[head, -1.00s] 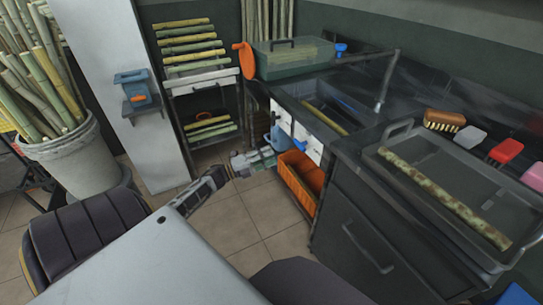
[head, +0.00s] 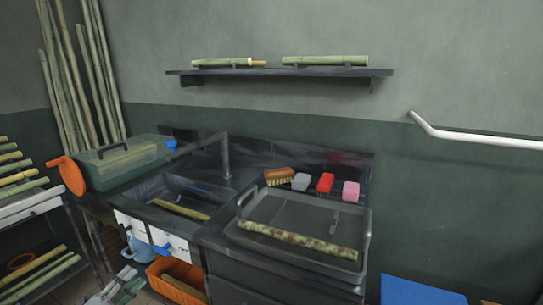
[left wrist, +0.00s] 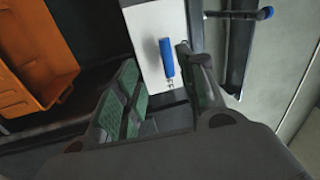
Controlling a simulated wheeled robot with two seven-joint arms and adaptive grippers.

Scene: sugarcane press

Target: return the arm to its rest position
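My left gripper (head: 120,287) shows at the bottom left of the head view, low in front of the counter and beside the orange bin (head: 178,283). In the left wrist view its two green-padded fingers (left wrist: 160,75) stand apart with nothing held between them. Beyond them is a white panel (left wrist: 150,22) with a blue handle (left wrist: 167,58). The orange bin also shows at the left of that view (left wrist: 35,60). My right gripper is in neither view.
The counter holds a sink (head: 185,200) with a cane piece, a tray (head: 270,208) with a spotted cane, a brush (head: 278,176), coloured blocks and a green box (head: 125,162). A rack of canes (head: 28,212) stands at left. A wall shelf (head: 280,72) holds two canes.

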